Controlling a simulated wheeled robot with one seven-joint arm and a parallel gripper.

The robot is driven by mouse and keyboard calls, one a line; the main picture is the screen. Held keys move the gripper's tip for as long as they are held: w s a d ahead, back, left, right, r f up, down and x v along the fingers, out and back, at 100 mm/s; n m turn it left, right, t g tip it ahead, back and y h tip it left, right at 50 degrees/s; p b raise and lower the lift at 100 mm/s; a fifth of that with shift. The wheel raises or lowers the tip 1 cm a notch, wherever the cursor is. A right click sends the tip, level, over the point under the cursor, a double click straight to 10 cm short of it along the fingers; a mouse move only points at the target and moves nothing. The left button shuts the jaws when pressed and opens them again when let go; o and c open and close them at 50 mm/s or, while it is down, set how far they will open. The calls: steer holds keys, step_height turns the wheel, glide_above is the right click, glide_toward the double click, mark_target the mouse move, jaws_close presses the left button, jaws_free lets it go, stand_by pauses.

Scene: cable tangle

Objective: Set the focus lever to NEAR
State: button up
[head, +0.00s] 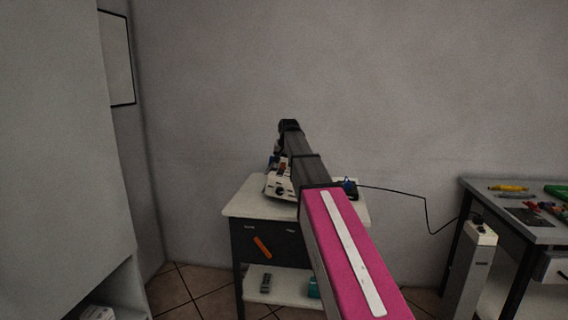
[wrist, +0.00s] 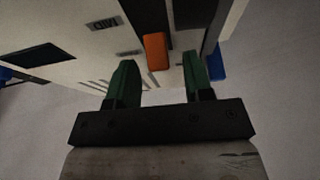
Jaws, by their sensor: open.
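In the wrist view an orange block (wrist: 155,52), which looks like a lever knob, stands at a dark slot on a pale panel (wrist: 70,65). The panel carries small grey labels and dark slots; one label (wrist: 105,24) appears upside down and too blurred to read surely. My gripper (wrist: 160,72) is open, its two green fingers apart. The orange block shows between and beyond the fingertips; I cannot tell whether either finger touches it. In the head view the white device (head: 279,187) sits on a small cart, partly hidden by my arm. The lever's setting cannot be read.
The cart (head: 240,205) has a dark drawer with an orange handle (head: 262,247) and a lower shelf. A workbench (head: 480,190) with tools stands at right, a pale cabinet (head: 60,150) at left.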

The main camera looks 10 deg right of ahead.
steer(key=shift+w+f, duration=0.15)
steer(key=shift+f, duration=0.1)
jaws_close()
